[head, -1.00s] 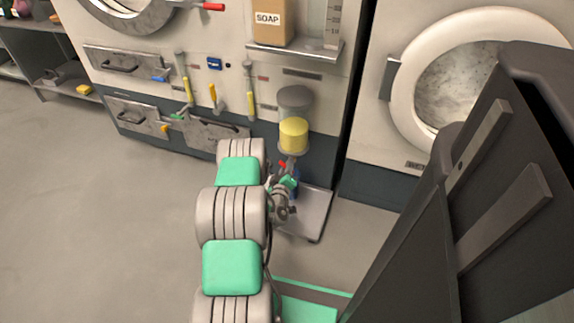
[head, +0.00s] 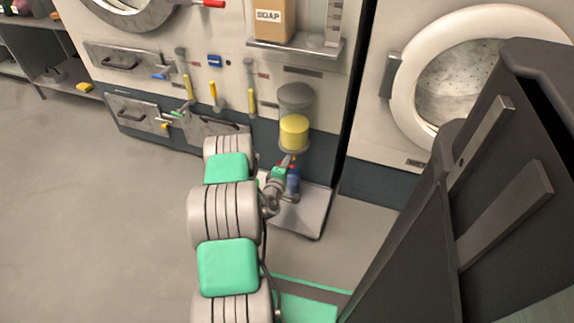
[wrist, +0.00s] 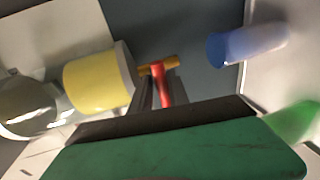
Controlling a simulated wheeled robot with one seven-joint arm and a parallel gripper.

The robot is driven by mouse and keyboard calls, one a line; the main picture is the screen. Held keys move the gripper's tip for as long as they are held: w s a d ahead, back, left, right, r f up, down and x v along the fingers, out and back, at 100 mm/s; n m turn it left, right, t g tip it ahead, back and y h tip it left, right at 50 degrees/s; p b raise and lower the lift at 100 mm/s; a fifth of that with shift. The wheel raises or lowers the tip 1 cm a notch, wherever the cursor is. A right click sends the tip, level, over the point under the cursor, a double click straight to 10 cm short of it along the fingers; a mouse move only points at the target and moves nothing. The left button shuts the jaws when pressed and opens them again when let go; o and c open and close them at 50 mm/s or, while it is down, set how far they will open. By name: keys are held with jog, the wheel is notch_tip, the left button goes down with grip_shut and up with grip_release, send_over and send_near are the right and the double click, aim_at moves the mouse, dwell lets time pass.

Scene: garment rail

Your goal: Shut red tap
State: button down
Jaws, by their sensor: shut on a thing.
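The red tap (wrist: 163,86) shows in the wrist view as a red lever beside a short brass-coloured bar (wrist: 158,65). It sits by the end of a clear container with yellow contents (wrist: 98,78). My gripper (wrist: 157,92) is shut on the red lever; the dark and green gripper body hides the lever's lower end. In the head view my gripper (head: 281,175) is just below the yellow container (head: 294,132). The tap is too small and covered there to make out its angle.
A blue bottle (wrist: 248,46) and a green thing (wrist: 298,120) are close by in the wrist view. A grey tray (head: 308,214) lies below. Panels with levers and drawers (head: 125,112) stand left, and a round-doored machine (head: 398,110) right. Floor at left is clear.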

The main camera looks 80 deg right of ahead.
jog(key=shift+w+d+r, duration=0.1)
jog(key=shift+r, duration=0.05)
jog(key=c, duration=1.3)
grip_release()
jog(key=a, duration=0.2)
jog(key=a+r+p, duration=0.1)
jog(key=a, duration=0.4)
jog(key=shift+w+a+r+p, duration=0.1)
jog(key=shift+a+r+p, duration=0.05)
jog(key=shift+a+p, duration=0.2)
